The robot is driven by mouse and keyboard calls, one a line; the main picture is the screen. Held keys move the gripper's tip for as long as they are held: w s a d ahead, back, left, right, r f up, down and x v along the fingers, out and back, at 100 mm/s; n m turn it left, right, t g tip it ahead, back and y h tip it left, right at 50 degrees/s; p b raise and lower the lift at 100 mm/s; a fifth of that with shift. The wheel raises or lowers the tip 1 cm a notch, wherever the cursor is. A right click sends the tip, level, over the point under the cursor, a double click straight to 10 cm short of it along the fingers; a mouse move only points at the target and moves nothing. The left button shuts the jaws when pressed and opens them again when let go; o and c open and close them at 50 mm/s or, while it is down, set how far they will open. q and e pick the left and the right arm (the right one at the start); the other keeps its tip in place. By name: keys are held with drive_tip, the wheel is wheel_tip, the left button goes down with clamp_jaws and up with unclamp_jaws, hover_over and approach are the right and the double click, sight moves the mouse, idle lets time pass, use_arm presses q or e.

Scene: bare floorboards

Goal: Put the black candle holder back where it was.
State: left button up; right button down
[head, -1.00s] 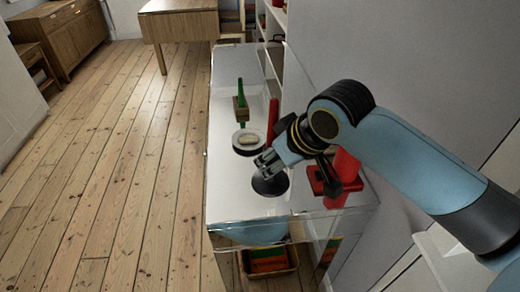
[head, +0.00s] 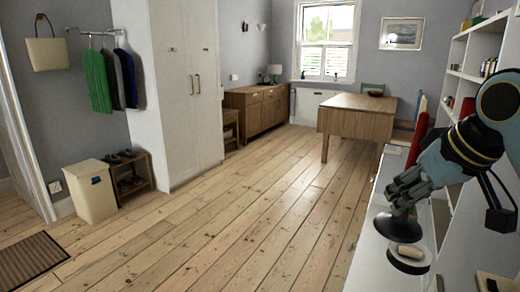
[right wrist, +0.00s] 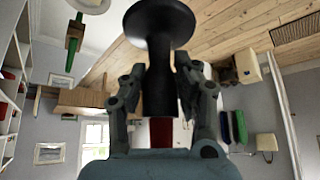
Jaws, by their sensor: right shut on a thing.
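The black candle holder (head: 396,228) is in my right gripper (head: 400,196), over the long white top (head: 372,262) at the right of the head view. Its round base points down and appears just above the plate in the picture. In the right wrist view the fingers (right wrist: 161,95) are closed around its black stem (right wrist: 160,70), and the wide base (right wrist: 160,22) is at the top. A dark red patch (right wrist: 161,131) shows between the jaws; I cannot tell what it is. My left gripper is not in view.
A plate (head: 408,266) with a pale item on it sits on the white top. A red candle (head: 418,140) stands farther back. White shelves (head: 468,55) flank the right side. The floorboards (head: 250,215) are clear.

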drive_tip(key=shift+w+a+r+n+y+b, duration=0.25)
drive_tip(key=shift+a+r+n+y+b, duration=0.25)
drive_tip(key=shift+a+r+n+b, duration=0.4)
drive_tip(key=shift+s+a+r+n+g+y+b, duration=0.2)
drive_tip(key=shift+s+a+n+y+b, duration=0.15)
drive_tip(key=shift+a+n+b, duration=0.25)
drive_tip(key=shift+s+a+r+n+g+y+b, duration=0.15)
drive_tip(key=shift+s+a+n+g+y+b, duration=0.1)
drive_tip(key=shift+s+a+n+b, duration=0.3)
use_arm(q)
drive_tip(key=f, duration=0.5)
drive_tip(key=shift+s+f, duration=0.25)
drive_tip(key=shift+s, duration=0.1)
use_arm(e)
drive_tip(key=s+n, duration=0.1)
drive_tip(key=s, duration=0.1)
drive_tip(key=s+n+g+y, duration=0.1)
drive_tip(key=n, duration=0.1)
drive_tip(key=s+a+f+n, duration=0.1)
drive_tip(key=s, duration=0.1)
drive_tip(key=shift+s+a+g+y, duration=0.1)
drive_tip(key=shift+s+g+y, duration=0.2)
drive_tip(key=shift+g+y, duration=0.1)
drive_tip(key=shift+a, duration=0.1)
